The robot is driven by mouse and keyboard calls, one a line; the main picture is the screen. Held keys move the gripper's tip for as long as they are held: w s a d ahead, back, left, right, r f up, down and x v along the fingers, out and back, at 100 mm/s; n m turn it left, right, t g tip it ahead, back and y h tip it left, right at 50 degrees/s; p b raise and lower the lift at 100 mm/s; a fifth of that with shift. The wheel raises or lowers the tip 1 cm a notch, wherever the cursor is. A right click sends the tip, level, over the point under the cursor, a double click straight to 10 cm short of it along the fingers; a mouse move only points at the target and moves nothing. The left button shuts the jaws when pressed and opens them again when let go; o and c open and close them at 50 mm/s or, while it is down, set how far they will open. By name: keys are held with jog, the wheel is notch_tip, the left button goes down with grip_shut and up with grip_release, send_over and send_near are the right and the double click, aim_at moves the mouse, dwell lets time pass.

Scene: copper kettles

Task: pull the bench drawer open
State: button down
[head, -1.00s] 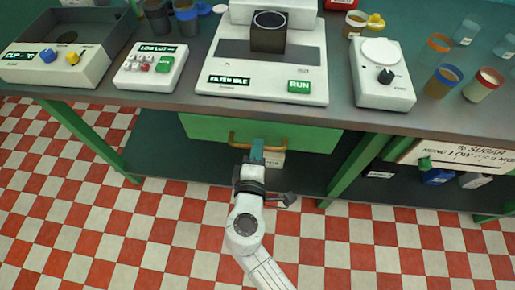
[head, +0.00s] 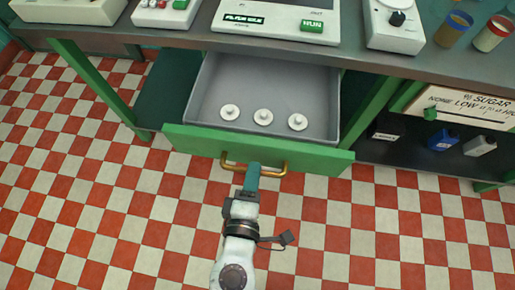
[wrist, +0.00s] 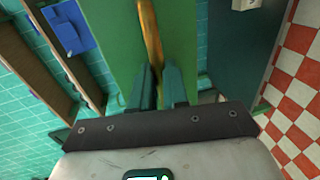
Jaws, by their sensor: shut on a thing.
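The bench drawer (head: 325,161) has a green front and a grey inside, and it stands well out from under the bench top. Its brass handle (head: 225,164) is a bar across the front. My gripper (head: 252,174) is shut on the handle near the middle of the bar. In the wrist view my gripper's teal fingers (wrist: 158,85) close around the brass handle (wrist: 151,35), with the green drawer front (wrist: 110,40) behind. Part of the bar is hidden by the fingers.
Three white round discs, one of them a disc (head: 263,117), lie in the drawer. The bench top (head: 210,40) carries several devices and jars. A green bench leg (head: 370,110) stands right of the drawer. Bottles and a sugar sign (head: 470,105) are on the right. The checkered floor in front is clear.

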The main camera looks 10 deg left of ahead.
jog(key=shift+f+v, duration=0.2)
jog(key=shift+v, duration=0.7)
jog(key=shift+f+v, duration=0.15)
jog(key=shift+v, duration=0.7)
jog(key=shift+f+v, duration=0.2)
jog(key=shift+v, duration=0.7)
jog(key=shift+s, duration=0.1)
jog(key=c, duration=1.1)
grip_release()
jog(key=shift+c, duration=0.2)
jog(key=v, duration=1)
jog(key=shift+s, duration=0.4)
